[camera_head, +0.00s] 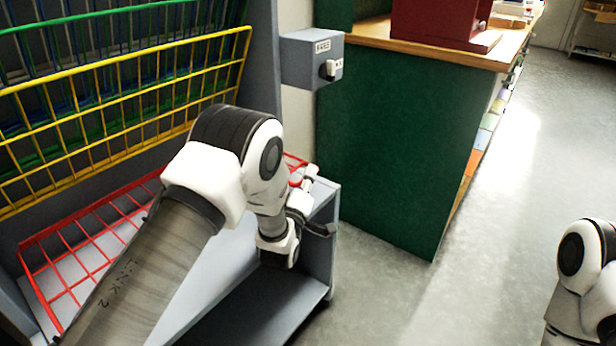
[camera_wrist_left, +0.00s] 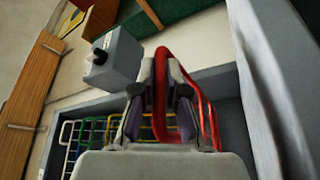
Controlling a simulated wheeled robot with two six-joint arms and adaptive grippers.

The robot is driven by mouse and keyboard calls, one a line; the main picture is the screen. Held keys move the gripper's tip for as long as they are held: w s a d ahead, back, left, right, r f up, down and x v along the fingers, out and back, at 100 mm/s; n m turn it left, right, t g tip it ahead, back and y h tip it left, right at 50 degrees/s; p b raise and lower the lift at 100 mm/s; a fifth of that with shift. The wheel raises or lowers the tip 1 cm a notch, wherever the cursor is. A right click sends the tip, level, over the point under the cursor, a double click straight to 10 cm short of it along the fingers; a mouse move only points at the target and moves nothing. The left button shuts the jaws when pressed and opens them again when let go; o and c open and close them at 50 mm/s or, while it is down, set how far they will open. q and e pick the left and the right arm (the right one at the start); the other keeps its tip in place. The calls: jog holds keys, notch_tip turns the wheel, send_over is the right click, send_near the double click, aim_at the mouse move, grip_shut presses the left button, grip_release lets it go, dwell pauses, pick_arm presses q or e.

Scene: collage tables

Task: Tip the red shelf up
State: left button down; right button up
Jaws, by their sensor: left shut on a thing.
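The red wire shelf (camera_head: 90,206) is the lowest rack in the grey frame at the left of the head view. It lies low and slightly sloped, its near part crossed by my left arm. My left gripper (camera_head: 308,176) is at the shelf's right end, by the frame's right side. In the left wrist view, the red shelf's bar (camera_wrist_left: 161,120) runs between the two fingers of my left gripper (camera_wrist_left: 162,75), which are shut on it. My right gripper is out of view; only part of my right arm shows at the lower right.
Yellow (camera_head: 125,61), green and blue wire racks stand tilted up above the red shelf. A grey box with a knob (camera_head: 312,60) juts from the frame's right side. A green-sided counter (camera_head: 400,150) stands to the right. The floor (camera_head: 500,220) beyond is clear.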

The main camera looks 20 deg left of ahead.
pick_arm(q)
jog(key=shift+r, duration=0.15)
jog(key=w+a+r+n+g+p, duration=0.2)
jog(key=a+r+n+p, duration=0.2)
jog(key=r+p, duration=0.65)
jog(key=w+a+r+n+g+p, duration=0.1)
jog(key=a+r+n+p, duration=0.4)
jog(key=r+p, duration=0.55)
jog(key=shift+n+g+y, duration=0.3)
jog(key=shift+n+g, duration=0.3)
jog(key=shift+n, duration=0.2)
jog(key=w+a+r, duration=0.1)
jog(key=a+r, duration=0.1)
jog(key=w+a+r, duration=0.1)
jog(key=a+r, duration=0.3)
jog(key=a, duration=0.1)
jog(key=shift+w+r+p, duration=0.25)
jog(key=shift+w+p, duration=0.15)
jog(key=c, duration=1.2)
grip_release()
